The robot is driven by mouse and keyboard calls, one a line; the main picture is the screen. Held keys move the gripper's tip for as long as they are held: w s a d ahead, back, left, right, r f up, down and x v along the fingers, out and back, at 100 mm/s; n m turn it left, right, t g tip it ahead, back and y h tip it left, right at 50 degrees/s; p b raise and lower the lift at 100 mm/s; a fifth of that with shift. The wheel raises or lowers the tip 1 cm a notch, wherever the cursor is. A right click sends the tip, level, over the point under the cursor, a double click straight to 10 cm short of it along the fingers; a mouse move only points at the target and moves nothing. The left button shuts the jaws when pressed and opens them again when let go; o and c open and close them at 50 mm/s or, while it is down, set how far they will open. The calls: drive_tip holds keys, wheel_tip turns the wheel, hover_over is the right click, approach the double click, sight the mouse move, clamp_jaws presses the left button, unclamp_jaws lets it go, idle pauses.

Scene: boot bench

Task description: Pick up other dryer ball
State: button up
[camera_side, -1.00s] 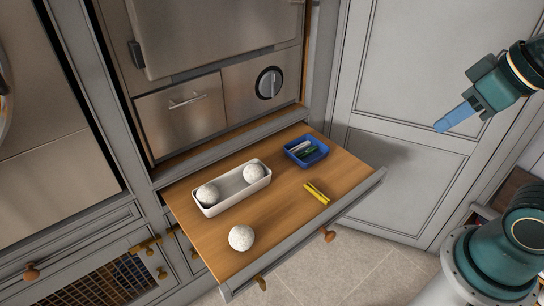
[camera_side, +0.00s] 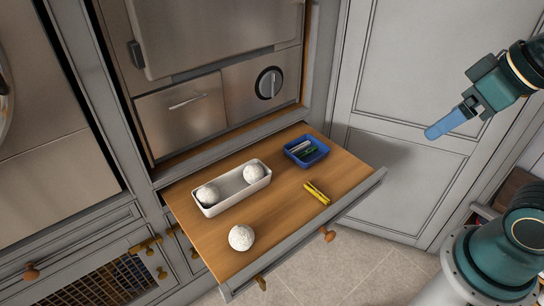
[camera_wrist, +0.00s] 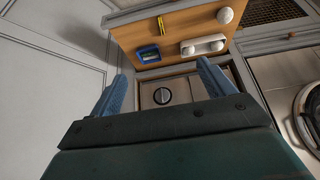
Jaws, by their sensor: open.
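One white speckled dryer ball (camera_side: 241,237) lies loose on the wooden drawer board at its front left; it also shows in the wrist view (camera_wrist: 225,15). Two more dryer balls, the left one (camera_side: 208,195) and the right one (camera_side: 254,173), sit in a white oblong tray (camera_side: 232,202) towards the back of the board. My gripper (camera_side: 430,134) is at the upper right, in the air well away from the balls. In the wrist view its blue fingers (camera_wrist: 160,88) are apart with nothing between them.
A blue box (camera_side: 318,158) with small items stands at the back right of the wooden board (camera_side: 272,208). A yellow clothespin-like item (camera_side: 317,192) lies near the right front. A drawer front with knobs (camera_side: 328,236) edges the board. Steel appliance panels stand behind.

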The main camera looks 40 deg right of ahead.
drive_tip(key=n+g+y, duration=0.2)
drive_tip(key=n+g, duration=0.2)
drive_tip(key=n, duration=2.5)
hover_over(243, 232)
drive_tip(key=s+d, duration=0.1)
drive_tip(key=d, duration=0.1)
drive_tip(key=s+d+f+x, duration=0.1)
drive_tip(key=s+d+x, duration=0.1)
drive_tip(key=x, duration=0.9)
drive_tip(key=s+d+x, duration=0.1)
drive_tip(key=d+x, duration=0.1)
drive_tip(key=x, duration=1)
drive_tip(key=shift+s+r, duration=0.15)
drive_tip(key=shift+s, duration=0.1)
drive_tip(key=shift+x, duration=4.25)
